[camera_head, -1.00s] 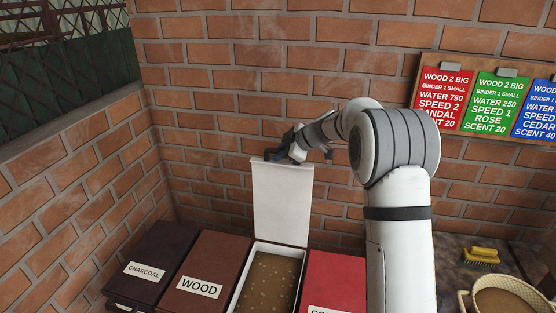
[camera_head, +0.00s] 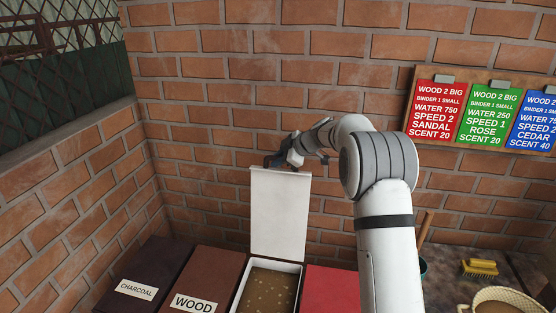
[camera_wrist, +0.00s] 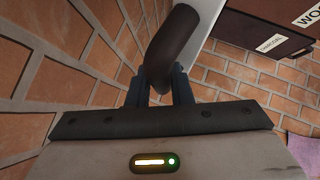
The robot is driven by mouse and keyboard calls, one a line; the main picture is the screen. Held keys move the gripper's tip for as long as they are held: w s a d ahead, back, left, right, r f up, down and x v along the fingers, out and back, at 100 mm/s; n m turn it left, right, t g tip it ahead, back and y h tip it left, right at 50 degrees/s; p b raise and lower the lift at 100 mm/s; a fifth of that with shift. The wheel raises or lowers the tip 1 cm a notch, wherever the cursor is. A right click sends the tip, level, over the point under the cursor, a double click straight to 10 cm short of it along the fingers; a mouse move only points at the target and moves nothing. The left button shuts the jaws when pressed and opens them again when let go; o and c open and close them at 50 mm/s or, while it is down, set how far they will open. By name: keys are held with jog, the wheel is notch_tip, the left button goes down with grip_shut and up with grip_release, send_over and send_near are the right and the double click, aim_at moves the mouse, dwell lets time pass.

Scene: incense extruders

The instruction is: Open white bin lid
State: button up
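The white bin (camera_head: 236,299) holds a brown speckled material (camera_head: 268,290). Its white lid (camera_head: 281,215) is open and stands about upright at the bin's back edge, near the brick wall. My gripper (camera_head: 277,161) is at the lid's top edge. In the wrist view, the two fingers of my gripper (camera_wrist: 158,92) lie on either side of a dark rounded handle (camera_wrist: 175,45) and look closed on it. The white lid (camera_wrist: 198,22) shows behind the handle. The fingertips are partly hidden by the handle.
A dark charcoal bin (camera_head: 155,265) and a brown wood bin (camera_head: 207,268) stand left of the white bin. A red bin (camera_head: 330,285) stands right. A yellow brush (camera_head: 480,267) and a basket (camera_head: 505,296) are farther right. Brick wall (camera_head: 215,125) rises close behind.

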jog(key=shift+o, duration=1.4)
jog(key=shift+a, duration=0.1)
jog(key=shift+o, duration=0.5)
jog(key=shift+s+f, duration=0.1)
jog(key=shift+f, duration=0.05)
jog(key=shift+d, duration=0.2)
jog(key=b+v, duration=0.1)
jog(key=v, duration=0.7)
jog(key=shift+a+b, duration=0.2)
jog(key=shift+b, duration=0.1)
jog(key=shift+r, duration=0.25)
